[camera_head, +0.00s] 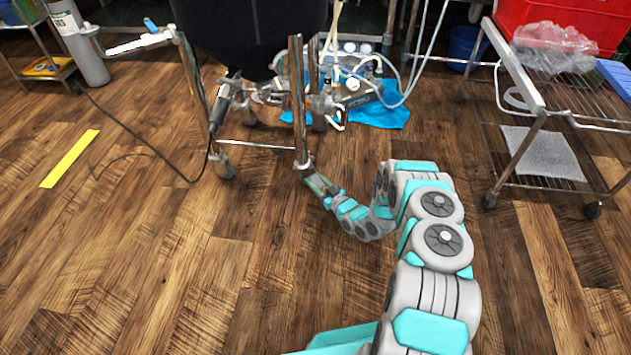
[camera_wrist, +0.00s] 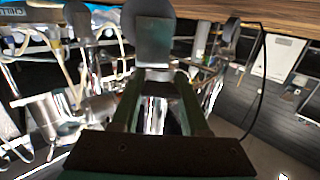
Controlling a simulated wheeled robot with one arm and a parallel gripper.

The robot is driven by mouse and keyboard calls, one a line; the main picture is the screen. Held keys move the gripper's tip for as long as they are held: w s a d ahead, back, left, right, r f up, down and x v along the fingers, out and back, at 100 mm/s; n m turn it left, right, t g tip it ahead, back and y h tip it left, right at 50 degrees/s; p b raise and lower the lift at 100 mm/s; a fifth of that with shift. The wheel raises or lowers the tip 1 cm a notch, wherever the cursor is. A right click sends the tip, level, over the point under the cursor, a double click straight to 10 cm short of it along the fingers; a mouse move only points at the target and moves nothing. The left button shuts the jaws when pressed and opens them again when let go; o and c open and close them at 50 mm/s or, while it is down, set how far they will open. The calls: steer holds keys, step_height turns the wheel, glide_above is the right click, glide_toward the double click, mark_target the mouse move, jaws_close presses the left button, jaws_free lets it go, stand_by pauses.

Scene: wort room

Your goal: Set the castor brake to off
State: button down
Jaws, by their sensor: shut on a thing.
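The black vessel (camera_head: 250,35) stands on metal legs with castors. My gripper (camera_head: 316,183) is low at the floor, at the foot of the vessel's front right leg (camera_head: 299,105), where the castor (camera_head: 304,166) is mostly hidden by the gripper. In the wrist view, which looks upside down, the grey castor wheel (camera_wrist: 150,8) is at the top. A flat grey brake tab (camera_wrist: 153,42) sticks out from it towards my gripper (camera_wrist: 159,74). The fingertips are shut on this tab. I cannot tell the brake's setting from its angle.
A wire shelf cart (camera_head: 545,120) with a red crate stands at right. A pump on a blue cloth (camera_head: 385,112) lies behind the vessel. A yellow floor strip (camera_head: 70,158) is further left. The front floor is clear.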

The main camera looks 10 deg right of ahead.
steer(key=r+g+h+p, duration=0.1)
steer(key=g+p, duration=0.1)
steer(key=g, duration=0.1)
steer(key=shift+r+g+h, duration=0.3)
steer(key=shift+r+h, duration=0.1)
steer(key=shift+r+g+h+p, duration=0.3)
steer(key=shift+g+h+p, duration=0.2)
steer(key=shift+g+p, duration=0.85)
steer(key=shift+g, duration=0.15)
steer(key=shift+f+h, duration=0.1)
steer(key=shift+h, duration=0.2)
steer(key=shift+c, duration=2)
jaws_free()
steer(key=v, duration=0.7)
steer(key=shift+s+d+r, duration=0.15)
steer(key=shift+s+r, duration=0.05)
steer(key=shift+r, duration=0.05)
